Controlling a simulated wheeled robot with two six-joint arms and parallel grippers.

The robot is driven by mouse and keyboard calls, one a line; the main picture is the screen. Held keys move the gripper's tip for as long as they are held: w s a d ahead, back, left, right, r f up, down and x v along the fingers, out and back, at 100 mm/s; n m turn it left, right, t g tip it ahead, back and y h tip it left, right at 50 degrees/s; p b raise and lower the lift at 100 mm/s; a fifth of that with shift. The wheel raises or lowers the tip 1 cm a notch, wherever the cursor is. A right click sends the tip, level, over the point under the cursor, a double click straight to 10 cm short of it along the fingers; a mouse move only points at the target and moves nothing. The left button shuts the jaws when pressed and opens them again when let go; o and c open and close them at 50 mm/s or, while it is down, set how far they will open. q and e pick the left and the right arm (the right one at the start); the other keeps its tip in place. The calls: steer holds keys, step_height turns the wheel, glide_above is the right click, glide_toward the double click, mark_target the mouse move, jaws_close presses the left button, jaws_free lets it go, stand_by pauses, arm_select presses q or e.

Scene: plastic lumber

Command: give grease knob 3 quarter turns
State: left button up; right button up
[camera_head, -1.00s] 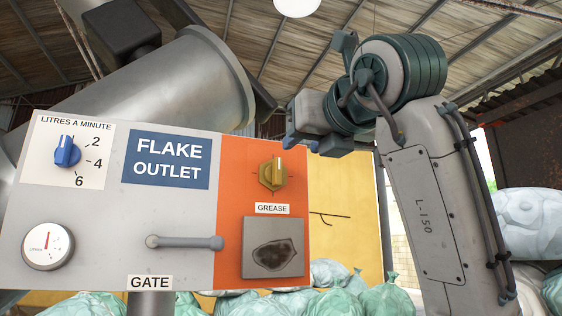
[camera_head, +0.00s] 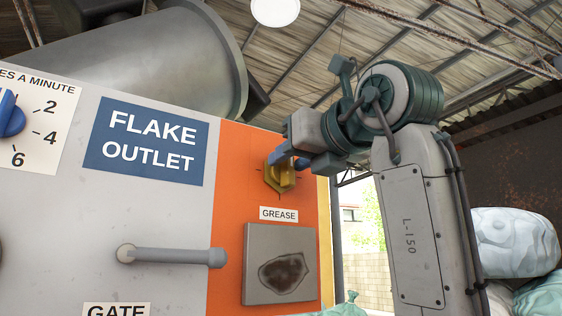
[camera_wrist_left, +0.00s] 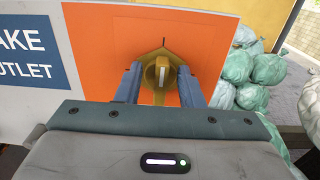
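The grease knob (camera_head: 279,178) is yellow, on the orange panel above the GREASE label (camera_head: 279,214). In the left wrist view the knob (camera_wrist_left: 160,75) stands upright between my two blue fingers, with a pale line along its grip and a dark tick above it. My left gripper (camera_head: 290,160) is at the knob and hides its upper part in the head view. In the left wrist view my left gripper (camera_wrist_left: 160,70) is open, a finger on each side, with narrow gaps to the knob. My right gripper is not in view.
A gate lever (camera_head: 175,256) sticks out left of the orange panel. A blue flow knob (camera_head: 10,117) is at the far left. A grey plate (camera_head: 281,263) is below the GREASE label. Green sacks (camera_wrist_left: 238,66) lie right of the panel.

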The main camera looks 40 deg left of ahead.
arm_select(q)
steer(key=shift+d, duration=0.3)
steer(key=shift+c, duration=0.8)
jaws_close()
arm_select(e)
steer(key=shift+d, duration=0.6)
arm_select(q)
steer(key=shift+r+m, duration=0.1)
steer(key=shift+m, duration=0.3)
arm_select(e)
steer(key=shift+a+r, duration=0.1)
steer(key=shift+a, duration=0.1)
